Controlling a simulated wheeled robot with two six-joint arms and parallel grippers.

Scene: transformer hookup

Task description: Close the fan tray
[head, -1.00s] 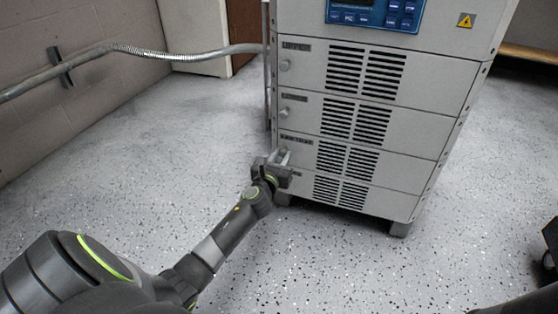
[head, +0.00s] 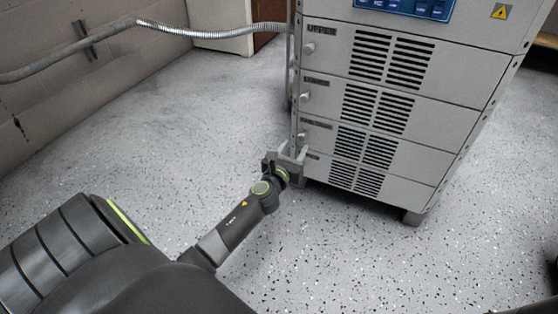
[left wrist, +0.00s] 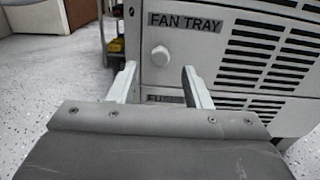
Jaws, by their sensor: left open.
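The fan tray (head: 363,147) is the third grey panel down in the cabinet, with vent slots and a round knob at its left. The left wrist view shows its FAN TRAY label (left wrist: 185,22) and pale knob (left wrist: 160,56). The panel looks about flush with its neighbours; I cannot tell whether a small gap remains. My left gripper (head: 291,152) is at the cabinet's lower left front. In the wrist view its fingers (left wrist: 160,70) are apart and empty, with the knob just beyond and between the tips. Contact cannot be told. My right gripper is not in view.
The cabinet's upper drawer (head: 390,58) and another panel are above the fan tray, and a lower panel (head: 342,172) is below. A metal conduit (head: 215,33) runs from the left wall to the cabinet. The speckled floor (head: 130,130) is clear on the left.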

